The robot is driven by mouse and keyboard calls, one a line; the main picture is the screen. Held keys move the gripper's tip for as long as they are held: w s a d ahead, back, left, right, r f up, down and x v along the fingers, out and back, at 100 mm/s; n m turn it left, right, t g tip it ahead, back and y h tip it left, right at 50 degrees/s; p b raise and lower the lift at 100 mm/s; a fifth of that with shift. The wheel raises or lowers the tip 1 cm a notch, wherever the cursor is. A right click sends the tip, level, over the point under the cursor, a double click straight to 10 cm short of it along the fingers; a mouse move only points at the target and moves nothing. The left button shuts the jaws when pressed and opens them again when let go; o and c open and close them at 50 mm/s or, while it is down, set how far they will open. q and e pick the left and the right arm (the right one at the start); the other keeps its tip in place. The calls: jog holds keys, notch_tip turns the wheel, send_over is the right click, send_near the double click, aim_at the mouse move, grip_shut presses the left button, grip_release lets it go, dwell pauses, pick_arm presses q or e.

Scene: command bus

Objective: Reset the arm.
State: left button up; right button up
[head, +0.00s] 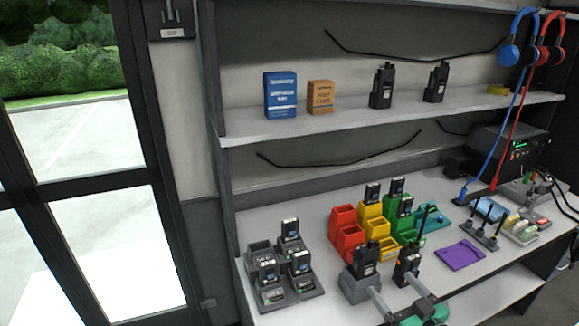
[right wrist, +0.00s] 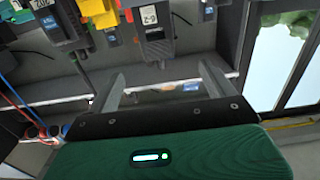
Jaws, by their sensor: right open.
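My right gripper (head: 393,286) is at the front edge of the worktop, low in the head view. Its two grey fingers are spread apart with nothing between them. In the right wrist view the spread fingers (right wrist: 165,82) point towards a grey holder (right wrist: 155,45) with a white label, which lies beyond the tips. In the head view a black radio (head: 365,260) stands in a grey holder (head: 361,288) near the left finger. Another black radio (head: 407,262) stands just behind the right finger. I cannot tell whether the fingers touch anything. My left gripper is out of view.
A grey charger (head: 290,295) with several batteries sits left on the worktop. Red bins (head: 346,238), yellow bins (head: 376,229) and green bins stand mid-table. A purple mat (head: 459,254) lies right. A shelf (head: 400,112) with boxes and radios runs above. Headsets hang upper right.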

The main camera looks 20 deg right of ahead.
jog(key=s+a+f+g+h, duration=0.1)
jog(key=s+a+f+g, duration=0.45)
jog(key=f, duration=0.45)
jog(key=s+a+f+n+g, duration=0.1)
jog(key=s+a+f+g, duration=0.25)
jog(key=s+g, duration=0.2)
jog(key=s+a+f+g, duration=0.2)
jog(key=s+a+g, duration=0.25)
jog(key=s, duration=0.25)
jog(key=s+f+p+x, duration=0.1)
jog(key=s+x, duration=0.2)
jog(key=x, duration=1)
jog(key=s+x, duration=0.3)
jog(key=x, duration=1.1)
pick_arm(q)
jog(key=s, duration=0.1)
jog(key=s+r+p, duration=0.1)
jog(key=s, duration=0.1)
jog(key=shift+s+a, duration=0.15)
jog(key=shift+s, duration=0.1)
pick_arm(e)
jog(key=s+d+f+g, duration=0.1)
jog(key=s+d+f, duration=0.2)
jog(key=s+f, duration=1.7)
jog(key=shift+d+n, duration=0.2)
jog(key=shift+n, duration=0.1)
jog(key=shift+g, duration=0.25)
